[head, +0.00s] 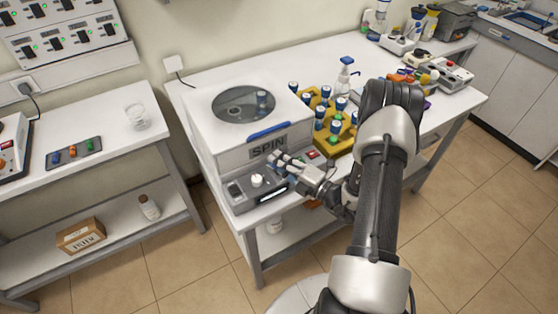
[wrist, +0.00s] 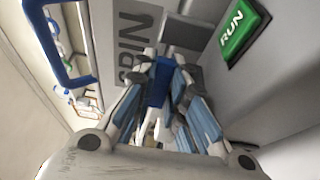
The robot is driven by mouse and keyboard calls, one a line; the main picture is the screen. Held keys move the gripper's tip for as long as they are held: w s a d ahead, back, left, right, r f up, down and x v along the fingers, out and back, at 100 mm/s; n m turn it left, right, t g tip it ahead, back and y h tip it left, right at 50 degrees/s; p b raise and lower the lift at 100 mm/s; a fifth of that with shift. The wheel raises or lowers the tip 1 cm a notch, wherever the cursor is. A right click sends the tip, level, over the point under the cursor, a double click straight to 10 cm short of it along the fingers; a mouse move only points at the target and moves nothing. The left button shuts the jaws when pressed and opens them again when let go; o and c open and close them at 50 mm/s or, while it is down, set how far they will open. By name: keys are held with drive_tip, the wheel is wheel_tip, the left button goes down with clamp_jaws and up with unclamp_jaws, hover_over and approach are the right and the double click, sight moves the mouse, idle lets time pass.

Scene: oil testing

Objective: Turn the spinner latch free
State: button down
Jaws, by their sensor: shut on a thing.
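The spinner (head: 230,155) is a white box with a round window in its lid and a "SPIN" label on its front. Its lid is down. A blue handle (head: 268,130) runs along the lid's front edge; it also shows in the wrist view (wrist: 38,32). My gripper (head: 278,158) is at the spinner's front, just below the label. In the wrist view my gripper (wrist: 166,80) is shut on a narrow blue piece, the latch (wrist: 158,84), beside the label. The fingers hide part of the latch. In the head view my gripper hides it.
A green RUN button (wrist: 240,32) is close to the fingers. A white knob (head: 257,181) sits on the lower front panel. A yellow rack (head: 345,140) with several blue-capped tubes stands right of the spinner, near my arm.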

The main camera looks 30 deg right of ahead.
drive_tip(key=shift+n+g+y, duration=1.2)
drive_tip(key=shift+n+y, duration=0.4)
drive_tip(key=shift+y, duration=0.8)
drive_tip(key=c, duration=1.9)
unclamp_jaws()
drive_tip(key=v, duration=1.2)
drive_tip(key=shift+r, duration=0.2)
drive_tip(key=shift+w, duration=0.1)
drive_tip(key=shift+o, duration=0.6)
